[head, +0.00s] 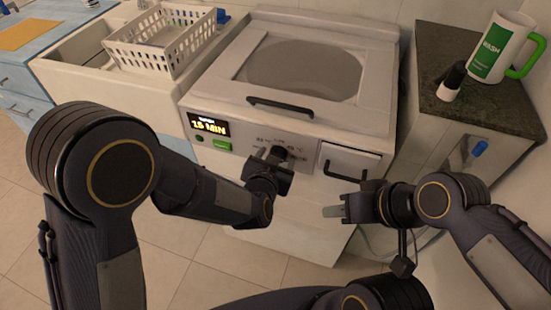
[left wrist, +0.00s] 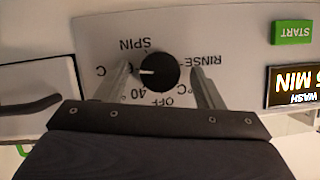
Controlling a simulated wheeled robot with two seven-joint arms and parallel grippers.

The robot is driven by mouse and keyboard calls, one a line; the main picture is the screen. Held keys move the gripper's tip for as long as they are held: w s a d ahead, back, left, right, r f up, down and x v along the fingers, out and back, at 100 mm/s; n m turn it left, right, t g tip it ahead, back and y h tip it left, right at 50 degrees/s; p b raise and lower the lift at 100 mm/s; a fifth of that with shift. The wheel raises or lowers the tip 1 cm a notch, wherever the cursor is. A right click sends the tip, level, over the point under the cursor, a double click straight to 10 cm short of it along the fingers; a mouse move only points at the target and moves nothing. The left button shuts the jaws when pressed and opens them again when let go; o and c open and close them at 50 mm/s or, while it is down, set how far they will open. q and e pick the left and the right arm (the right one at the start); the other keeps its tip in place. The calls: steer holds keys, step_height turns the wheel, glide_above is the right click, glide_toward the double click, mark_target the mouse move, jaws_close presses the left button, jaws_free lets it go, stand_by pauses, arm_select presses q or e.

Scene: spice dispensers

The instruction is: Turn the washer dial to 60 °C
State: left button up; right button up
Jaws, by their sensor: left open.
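The washer (head: 300,72) has a front panel with a black round dial (left wrist: 158,72). In the left wrist view, which is upside down, the dial's white mark points to the picture's left, between fingers and near a partly hidden label ending in C. SPIN, RINSE, OFF and 40° also show around it. My left gripper (left wrist: 162,82) is open, with one finger on each side of the dial; I cannot tell whether they touch it. My right gripper (head: 334,212) is low in front of the washer, holding nothing visible.
The washer display (head: 208,125) reads 15 MIN, with a green START button (left wrist: 291,32) near it. A drawer with a black handle (head: 344,172) is beside the dial. A white basket (head: 165,42) stands left; a WASH mug (head: 500,48) and small bottle (head: 450,82) stand right.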

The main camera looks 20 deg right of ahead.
arm_select(q)
steer(key=v, duration=0.7)
steer(key=shift+s+a, duration=0.2)
steer(key=shift+s, duration=0.15)
steer(key=shift+r, duration=0.15)
steer(key=a+r+n+g+p, duration=0.3)
steer(key=a+r+n+p, duration=0.2)
steer(key=a+r, duration=0.7)
steer(key=s+a+r+n+g+y+p, duration=0.1)
steer(key=s+a+n+p, duration=0.1)
steer(key=s+a, duration=0.5)
steer(key=s+a+r+n+g+y+p, duration=0.2)
steer(key=s+a+n, duration=0.1)
steer(key=s+a, duration=0.5)
steer(key=a, duration=0.3)
steer(key=shift+s+r+p, duration=0.25)
steer(key=shift+r+p, duration=0.1)
steer(key=shift+p, duration=0.05)
steer(key=shift+a, duration=0.15)
